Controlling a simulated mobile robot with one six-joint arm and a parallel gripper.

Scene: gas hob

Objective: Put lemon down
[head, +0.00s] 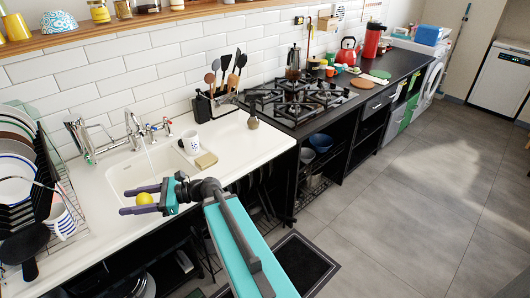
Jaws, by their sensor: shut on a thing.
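The lemon (145,199) is a small yellow ball held at the tips of my gripper (146,200). My gripper is shut on it, with one dark finger on each side. In this view the lemon and gripper appear in front of the white sink basin (118,178). I cannot tell how high above the sink the lemon is. The arm reaches in from the bottom of the picture.
Water runs from the tap (134,128) into the sink. A dish rack (62,190) with plates stands at left. A mug (191,143) and a sponge (206,160) sit right of the sink. The gas hob (297,100) is further right.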

